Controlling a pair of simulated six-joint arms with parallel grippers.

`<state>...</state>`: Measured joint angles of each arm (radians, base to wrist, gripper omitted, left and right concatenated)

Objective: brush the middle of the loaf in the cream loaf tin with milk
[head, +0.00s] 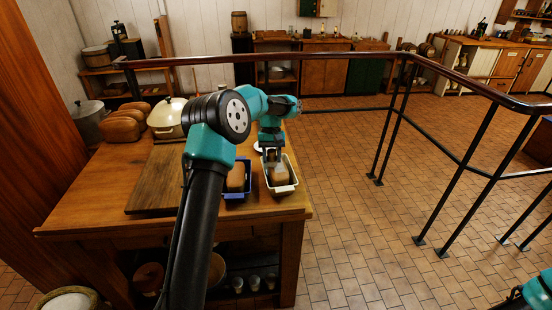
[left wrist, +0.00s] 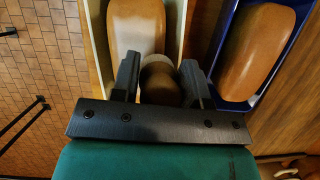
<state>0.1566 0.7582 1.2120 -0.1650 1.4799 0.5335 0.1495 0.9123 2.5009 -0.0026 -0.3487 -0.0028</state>
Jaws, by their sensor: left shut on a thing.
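The cream loaf tin (head: 291,186) stands near the right edge of the wooden table, with a brown loaf (head: 280,178) in it. In the left wrist view the loaf (left wrist: 137,22) lies just beyond my fingers, with a paler patch near its middle. My left gripper (head: 273,158) is above the far part of this tin, pointing down. It is shut on a brown, rounded handle (left wrist: 160,82), seemingly the brush; its bristles are hard to make out, so I cannot tell whether they touch the loaf. My right gripper is out of view.
A blue tin (head: 236,195) with another loaf (head: 236,176) stands close to the left of the cream tin. A wooden board (head: 155,182), a cream pot (head: 168,117) and several brown loaves (head: 122,128) are further left. A railing (head: 395,115) stands beyond the table.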

